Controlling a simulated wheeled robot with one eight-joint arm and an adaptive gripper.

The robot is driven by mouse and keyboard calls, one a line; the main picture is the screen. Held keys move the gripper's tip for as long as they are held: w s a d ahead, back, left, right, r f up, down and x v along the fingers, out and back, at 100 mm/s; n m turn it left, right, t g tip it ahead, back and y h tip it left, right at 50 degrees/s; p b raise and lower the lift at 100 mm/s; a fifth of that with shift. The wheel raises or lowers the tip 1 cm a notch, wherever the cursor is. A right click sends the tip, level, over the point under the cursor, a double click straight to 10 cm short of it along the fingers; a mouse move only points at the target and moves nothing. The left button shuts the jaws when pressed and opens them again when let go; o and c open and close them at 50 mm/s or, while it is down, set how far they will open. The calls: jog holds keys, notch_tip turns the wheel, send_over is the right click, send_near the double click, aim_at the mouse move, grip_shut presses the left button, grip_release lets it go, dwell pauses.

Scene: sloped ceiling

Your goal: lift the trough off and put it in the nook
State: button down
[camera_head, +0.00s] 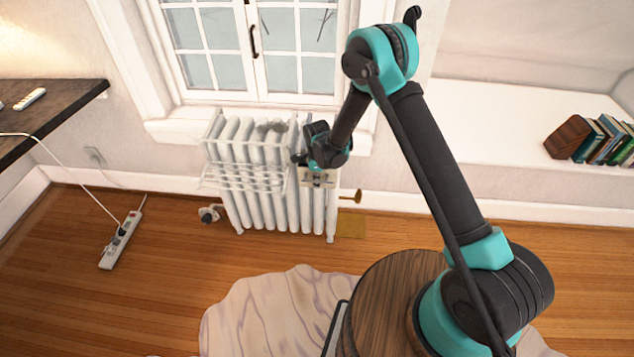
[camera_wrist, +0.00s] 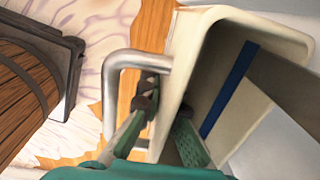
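The trough is a small cream box at the radiator's right end in the head view (camera_head: 318,180). In the wrist view it fills the right side, its open top and cream rim (camera_wrist: 262,25) facing me, with a blue stripe inside and a grey bar handle (camera_wrist: 112,90) on its left side. My gripper (camera_head: 318,168) is at the trough. In the wrist view my gripper's fingers (camera_wrist: 165,105) straddle its handle-side wall, one inside, one outside by the handle. Whether they press on the wall is unclear. The nook may be the white recess (camera_head: 480,110) at right.
The white radiator (camera_head: 270,205) stands under the window with a wire rack (camera_head: 242,178) on its front. A brass valve (camera_head: 352,196) sticks out at right. Books (camera_head: 600,140) stand at the recess's right end. A power strip (camera_head: 120,240) lies on the floor at left.

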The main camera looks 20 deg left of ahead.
jog(key=shift+r, duration=2.75)
jog(key=s+d+r, duration=0.1)
jog(key=s+d, duration=0.2)
jog(key=s, duration=1)
jog(key=shift+s+d, duration=0.15)
jog(key=shift+s, duration=0.2)
